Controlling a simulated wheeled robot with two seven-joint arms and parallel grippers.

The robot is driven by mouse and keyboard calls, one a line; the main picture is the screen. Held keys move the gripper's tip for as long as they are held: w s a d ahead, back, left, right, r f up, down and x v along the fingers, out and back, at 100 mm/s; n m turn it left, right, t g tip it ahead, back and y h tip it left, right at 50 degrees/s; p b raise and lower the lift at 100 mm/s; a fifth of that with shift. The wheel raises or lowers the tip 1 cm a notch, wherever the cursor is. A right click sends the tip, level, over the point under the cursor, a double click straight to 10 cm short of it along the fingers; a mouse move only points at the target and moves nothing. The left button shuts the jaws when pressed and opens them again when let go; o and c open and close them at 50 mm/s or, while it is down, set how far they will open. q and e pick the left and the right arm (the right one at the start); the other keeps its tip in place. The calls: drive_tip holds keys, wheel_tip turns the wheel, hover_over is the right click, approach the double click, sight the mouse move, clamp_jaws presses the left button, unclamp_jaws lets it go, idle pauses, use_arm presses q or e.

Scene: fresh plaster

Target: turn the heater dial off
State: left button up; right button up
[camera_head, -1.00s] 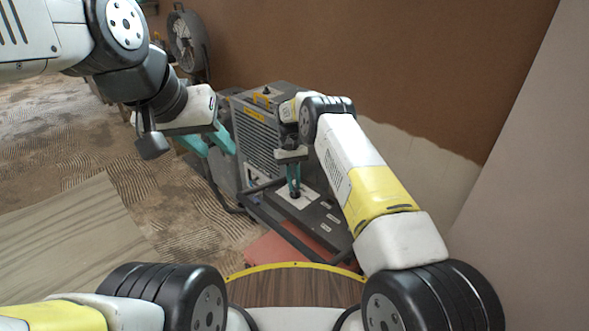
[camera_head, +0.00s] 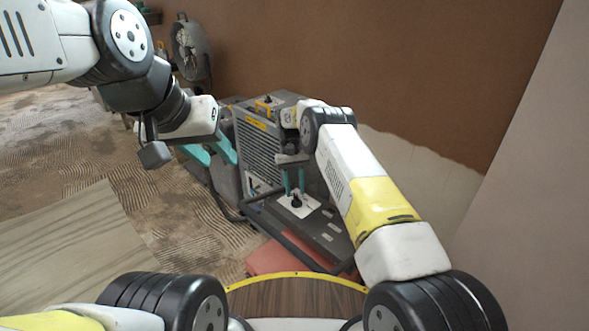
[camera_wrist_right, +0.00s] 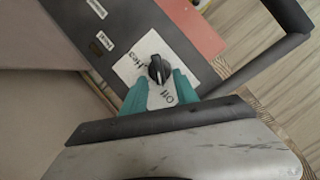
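The heater (camera_head: 262,140) is a grey box with a vented front and a flat dark control panel (camera_head: 318,222). A black dial (camera_head: 297,201) stands on a white plate on that panel; it also shows in the right wrist view (camera_wrist_right: 158,68). "Off" is printed on the plate's near side there. The dial's ridge runs roughly toward "Off", but which end is its pointer is unclear. My right gripper (camera_head: 294,190) is open just above the dial, its teal fingertips (camera_wrist_right: 160,78) apart on either side, seemingly clear of it. My left gripper (camera_head: 220,158) is open and empty, left of the heater.
A dark tubular frame (camera_head: 285,238) runs around the panel. A reddish block (camera_head: 272,259) lies at its near side. A fan (camera_head: 190,48) stands at the back left. The brown plaster wall (camera_head: 400,65) is behind the heater. Patterned floor lies open at left.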

drive_tip(key=v, duration=0.6)
drive_tip(key=shift+r, duration=0.2)
